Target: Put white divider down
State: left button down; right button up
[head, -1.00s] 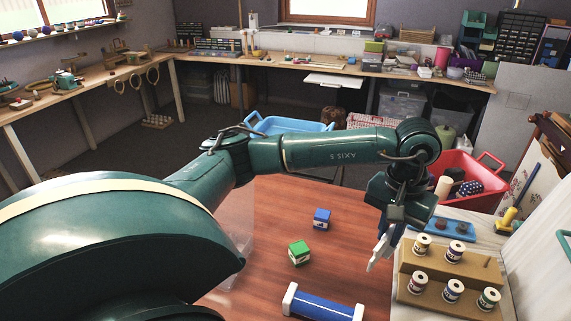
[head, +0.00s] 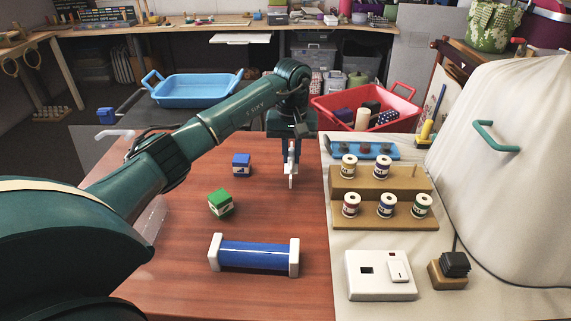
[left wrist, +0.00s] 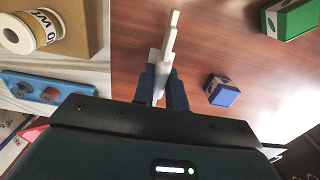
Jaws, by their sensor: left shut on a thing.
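The white divider (head: 291,172) is a thin, pale piece. My left gripper (head: 291,146) is shut on it and holds it pointing down over the red-brown table (head: 290,215), right of the blue box. Whether its lower end touches the table is not clear. In the left wrist view, the divider (left wrist: 168,42) sticks out beyond the dark fingers of the left gripper (left wrist: 161,82). My right gripper is in neither view.
Left of the divider are a blue box (head: 241,165) and a green box (head: 221,203). A blue roll with white ends (head: 253,254) lies in front. A stepped spool stand (head: 345,185) is to the right. Red (head: 405,107) and blue (head: 195,89) baskets stand behind.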

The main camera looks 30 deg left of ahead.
aim_at(292, 153)
pick_arm(q)
jog(key=shift+f, duration=2.2)
jog(key=shift+f, duration=0.2)
jog(key=c, duration=1.4)
grip_release()
jog(key=shift+c, duration=0.2)
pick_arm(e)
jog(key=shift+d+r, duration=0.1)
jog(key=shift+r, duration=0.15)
pick_arm(q)
jog(key=shift+r, duration=0.6)
notch_tip(292, 153, up, 11)
jog(key=shift+r, duration=0.15)
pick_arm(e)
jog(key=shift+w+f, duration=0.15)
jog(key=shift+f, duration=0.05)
pick_arm(q)
jog(key=shift+p, duration=0.3)
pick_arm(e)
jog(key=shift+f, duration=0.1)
